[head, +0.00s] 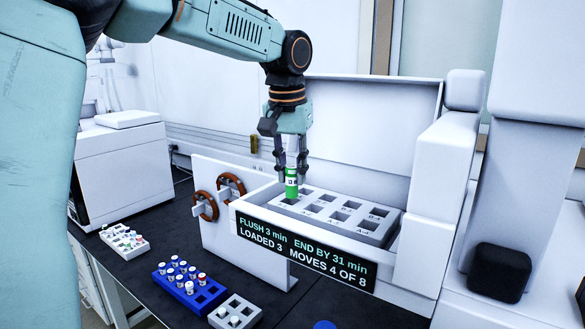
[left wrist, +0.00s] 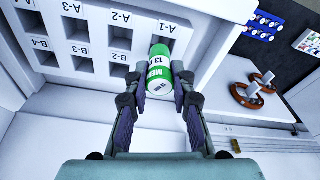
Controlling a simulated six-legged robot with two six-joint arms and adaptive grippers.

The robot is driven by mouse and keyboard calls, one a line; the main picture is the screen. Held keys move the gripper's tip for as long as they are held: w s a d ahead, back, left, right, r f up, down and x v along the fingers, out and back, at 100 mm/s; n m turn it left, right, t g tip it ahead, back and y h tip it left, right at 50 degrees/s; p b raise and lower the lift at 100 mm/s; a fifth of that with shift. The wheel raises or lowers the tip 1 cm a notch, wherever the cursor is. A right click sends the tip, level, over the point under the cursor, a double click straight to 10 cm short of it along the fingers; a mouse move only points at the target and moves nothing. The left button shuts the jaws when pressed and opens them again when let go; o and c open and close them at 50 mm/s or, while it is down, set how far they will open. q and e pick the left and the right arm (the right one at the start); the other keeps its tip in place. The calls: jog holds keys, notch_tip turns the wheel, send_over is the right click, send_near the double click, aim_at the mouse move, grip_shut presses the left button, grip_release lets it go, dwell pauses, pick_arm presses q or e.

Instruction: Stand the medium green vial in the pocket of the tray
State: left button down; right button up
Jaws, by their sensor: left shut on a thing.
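The medium green vial (head: 291,183) has a green body and a white label band, and in the left wrist view (left wrist: 158,72) it reads "13". My left gripper (head: 290,172) is shut on it from above and holds it upright at the left end of the grey tray (head: 374,238). The tray has two rows of square pockets labelled A and B, inside an open white machine. In the left wrist view, my left gripper (left wrist: 158,98) and the vial cover the pocket beside B-2, below A-1. I cannot tell whether the vial's bottom is inside it. My right gripper is not in view.
The machine's raised lid (head: 370,125) stands behind the tray, and a display panel (head: 305,252) spans its front. Two brown rings (head: 205,206) hang on a white panel at left. A blue rack (head: 180,297) with several vials and a grey rack (head: 246,313) stand on the dark bench.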

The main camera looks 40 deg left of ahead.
pick_arm(q)
jog(key=shift+s+f, duration=0.1)
jog(key=shift+f, duration=0.05)
jog(key=shift+f+b, duration=0.4)
jog(key=shift+s+f, duration=0.2)
jog(key=shift+f, duration=0.2)
jog(key=shift+w+a+f+b, duration=0.25)
jog(key=shift+f+b, duration=0.2)
jog(key=shift+b, duration=0.05)
jog(key=shift+s+d+r, duration=0.15)
jog(key=shift+s+r, duration=0.05)
jog(key=shift+s, duration=0.05)
jog(key=shift+w+f, duration=0.25)
jog(key=shift+f, duration=0.5)
jog(key=shift+s, duration=0.1)
